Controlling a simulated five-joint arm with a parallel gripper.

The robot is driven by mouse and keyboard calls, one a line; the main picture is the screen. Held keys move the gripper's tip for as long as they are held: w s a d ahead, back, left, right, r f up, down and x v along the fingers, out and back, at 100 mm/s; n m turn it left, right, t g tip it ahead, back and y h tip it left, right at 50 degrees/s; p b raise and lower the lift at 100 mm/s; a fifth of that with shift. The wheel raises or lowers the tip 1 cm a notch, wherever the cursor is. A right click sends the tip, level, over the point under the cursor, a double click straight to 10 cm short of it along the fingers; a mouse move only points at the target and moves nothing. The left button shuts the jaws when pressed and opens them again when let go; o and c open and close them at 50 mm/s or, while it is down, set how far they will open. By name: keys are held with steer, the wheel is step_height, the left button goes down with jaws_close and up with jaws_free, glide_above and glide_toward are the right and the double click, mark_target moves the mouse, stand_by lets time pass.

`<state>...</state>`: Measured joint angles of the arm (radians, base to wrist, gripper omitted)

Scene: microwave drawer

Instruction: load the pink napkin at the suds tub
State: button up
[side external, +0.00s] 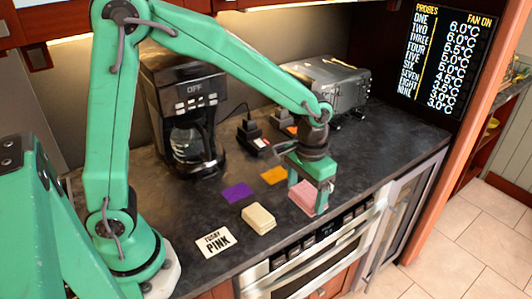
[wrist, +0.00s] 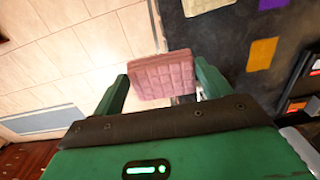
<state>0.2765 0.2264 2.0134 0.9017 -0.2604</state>
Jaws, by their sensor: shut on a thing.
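My gripper (side external: 304,188) is at the front part of the dark counter, pointing down, with its jaws shut on the pink napkin (side external: 303,199). In the wrist view the pink napkin (wrist: 162,76) is a quilted, folded square between the two green fingers of my gripper (wrist: 161,84). I cannot tell whether its underside touches the counter. A card (side external: 215,241) at the front left reads "TODAY PINK". I cannot make out a suds tub in either view.
A beige folded stack (side external: 258,218), a purple cloth (side external: 237,192) and an orange cloth (side external: 273,175) lie left of my gripper. A coffee maker (side external: 186,110), a toaster (side external: 328,84) and a small black device (side external: 251,138) stand behind. The oven front (side external: 322,262) is below the counter edge.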

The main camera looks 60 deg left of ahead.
steer(key=w+a+f, duration=0.1)
steer(key=w+a, duration=1)
steer(key=w, duration=0.2)
steer(key=shift+w+a+f, duration=0.15)
steer(key=shift+w+f, duration=0.05)
steer(key=shift+w, duration=0.2)
steer(key=shift+f, duration=0.1)
steer(key=shift+f, duration=2.9)
steer(key=shift+f, duration=0.6)
steer(key=shift+r, duration=0.1)
step_height(320, 180, up, 7)
stand_by(1.1)
stand_by(0.5)
